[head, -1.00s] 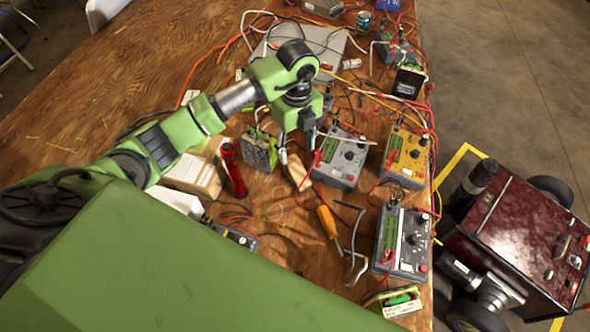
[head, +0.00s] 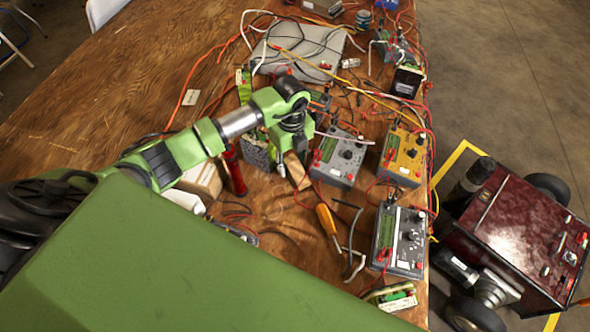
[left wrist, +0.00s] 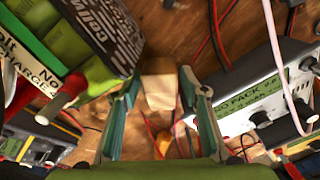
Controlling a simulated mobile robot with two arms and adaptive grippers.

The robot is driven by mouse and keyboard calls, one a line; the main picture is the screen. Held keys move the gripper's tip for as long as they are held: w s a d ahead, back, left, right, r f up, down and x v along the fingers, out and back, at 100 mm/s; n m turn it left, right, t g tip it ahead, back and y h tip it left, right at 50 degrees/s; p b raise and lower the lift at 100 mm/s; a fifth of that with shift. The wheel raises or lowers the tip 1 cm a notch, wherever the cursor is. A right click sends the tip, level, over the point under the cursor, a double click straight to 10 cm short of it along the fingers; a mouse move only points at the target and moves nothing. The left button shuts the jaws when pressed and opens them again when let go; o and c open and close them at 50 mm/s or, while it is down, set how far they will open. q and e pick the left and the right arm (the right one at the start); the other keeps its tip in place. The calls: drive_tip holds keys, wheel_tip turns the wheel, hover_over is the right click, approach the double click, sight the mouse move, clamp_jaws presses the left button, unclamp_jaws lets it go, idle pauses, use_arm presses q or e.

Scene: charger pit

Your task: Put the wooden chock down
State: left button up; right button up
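The wooden chock (head: 299,172) is a pale block at the middle of the cluttered bench, beside the grey meter. In the left wrist view the chock (left wrist: 160,92) shows between my left fingertips, with narrow gaps at its sides. My left gripper (head: 291,166) points down at the chock and partly covers it in the head view. Its two fingers (left wrist: 160,78) stand apart, one on each side of the chock. The gripper looks open. Whether a fingertip touches the wood is hard to tell. My right gripper is not in view.
A green battery pack (left wrist: 82,38) is close by the left finger. A red torch (head: 234,172) and an orange-handled screwdriver (head: 327,219) lie near. Loose wires cross the bench; its left part is clear.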

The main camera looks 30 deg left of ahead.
use_arm(q)
drive_tip(key=c, duration=0.8)
drive_tip(key=shift+r, duration=0.15)
